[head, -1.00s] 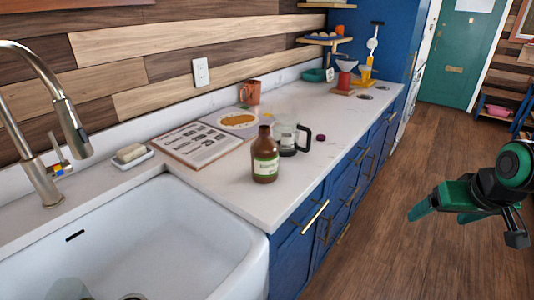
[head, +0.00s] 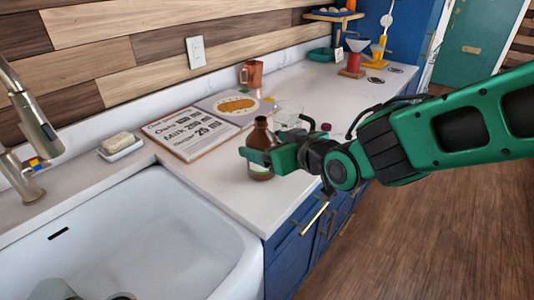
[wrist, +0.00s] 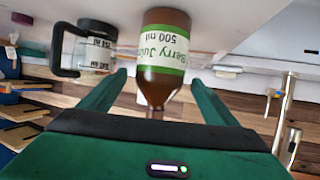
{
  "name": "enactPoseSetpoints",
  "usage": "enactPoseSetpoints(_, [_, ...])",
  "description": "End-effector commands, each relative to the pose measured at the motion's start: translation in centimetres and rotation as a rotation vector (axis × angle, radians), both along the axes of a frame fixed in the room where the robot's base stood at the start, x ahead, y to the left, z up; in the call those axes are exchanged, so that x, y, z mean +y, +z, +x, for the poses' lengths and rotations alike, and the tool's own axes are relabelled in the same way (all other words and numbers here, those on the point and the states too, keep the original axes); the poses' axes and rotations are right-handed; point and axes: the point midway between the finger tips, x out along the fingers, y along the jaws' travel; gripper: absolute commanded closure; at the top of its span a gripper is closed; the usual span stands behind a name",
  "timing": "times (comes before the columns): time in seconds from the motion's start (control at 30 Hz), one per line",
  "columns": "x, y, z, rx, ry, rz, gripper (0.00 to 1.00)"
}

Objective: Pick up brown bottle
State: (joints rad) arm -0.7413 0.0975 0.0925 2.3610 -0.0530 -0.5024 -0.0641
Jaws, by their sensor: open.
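The brown bottle (head: 260,137) stands upright on the white counter near the sink's right corner. In the wrist view the bottle (wrist: 160,72) appears upside down, with a green and white label reading "Berry Juice 500 ml". My gripper (head: 262,156) is open at the bottle, its green fingers partly covering the bottle's middle in the head view. In the wrist view my gripper's fingers (wrist: 158,92) lie to either side of the bottle's neck and shoulder. Whether they touch it I cannot tell.
A glass jug (wrist: 94,50) with a black handle stands close beside the bottle. The white sink (head: 165,230) lies at the left front.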

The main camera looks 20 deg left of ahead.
Motion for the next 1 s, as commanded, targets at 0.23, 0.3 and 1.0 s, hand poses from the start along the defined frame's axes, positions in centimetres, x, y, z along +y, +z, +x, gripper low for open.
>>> enactPoseSetpoints(0.23, [1.7, -0.7, 0.8, -0.001, 0.006, -0.001, 0.17])
enactPoseSetpoints(0.3, [2.0, -0.9, 1.0, 0.000, 0.007, -0.001, 0.17])
enactPoseSetpoints(1.0, [5.3, -2.6, 4.0, 0.000, 0.004, -0.001, 0.17])
